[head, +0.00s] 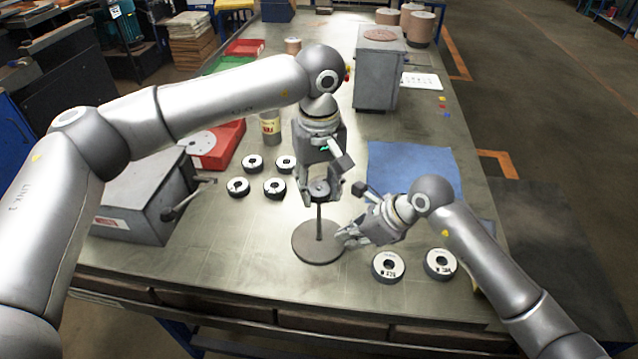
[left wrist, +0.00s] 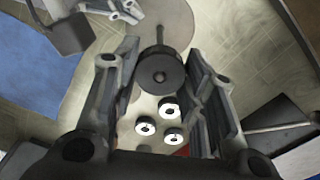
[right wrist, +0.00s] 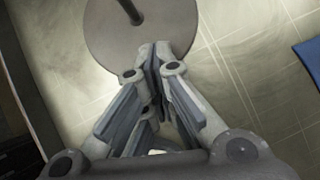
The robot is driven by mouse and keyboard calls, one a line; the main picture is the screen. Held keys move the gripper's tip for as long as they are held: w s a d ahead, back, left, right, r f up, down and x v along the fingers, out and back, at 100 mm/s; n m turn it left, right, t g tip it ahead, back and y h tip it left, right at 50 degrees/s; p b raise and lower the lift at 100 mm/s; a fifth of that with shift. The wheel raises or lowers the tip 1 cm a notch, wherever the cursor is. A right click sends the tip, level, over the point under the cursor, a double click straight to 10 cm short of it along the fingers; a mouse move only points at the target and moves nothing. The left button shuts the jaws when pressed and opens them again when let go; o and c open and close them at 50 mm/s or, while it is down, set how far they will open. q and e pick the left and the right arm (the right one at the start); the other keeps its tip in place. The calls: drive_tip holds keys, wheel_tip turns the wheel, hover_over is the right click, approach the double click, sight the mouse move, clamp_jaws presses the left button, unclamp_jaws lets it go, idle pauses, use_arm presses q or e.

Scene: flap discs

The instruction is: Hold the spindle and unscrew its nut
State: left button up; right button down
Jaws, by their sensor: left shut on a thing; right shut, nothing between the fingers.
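The spindle is a thin upright rod (head: 319,222) on a round grey base (head: 312,252), standing near the front of the bench. A dark round nut (head: 319,187) sits at the rod's top. My left gripper (head: 318,196) is shut on the nut; in the left wrist view the nut (left wrist: 158,75) lies between the fingers, with the rod behind it. I cannot tell whether its thread is engaged. My right gripper (head: 343,238) is shut and empty, low beside the base's right edge. In the right wrist view its fingertips (right wrist: 158,52) overlap the base's rim, apart from the rod (right wrist: 130,10).
Several flap discs (head: 274,188) lie left of the spindle; two more (head: 389,266) lie at the right front. A grey box with a lever (head: 140,200) stands left. A blue mat (head: 415,168) and grey cabinet (head: 377,80) are behind.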

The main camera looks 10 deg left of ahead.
use_arm(q)
drive_tip(key=n, duration=1.3)
drive_tip(key=shift+n, duration=0.3)
drive_tip(key=n, duration=1.4)
drive_tip(key=o, duration=0.8)
drive_tip(key=shift+c, duration=0.2)
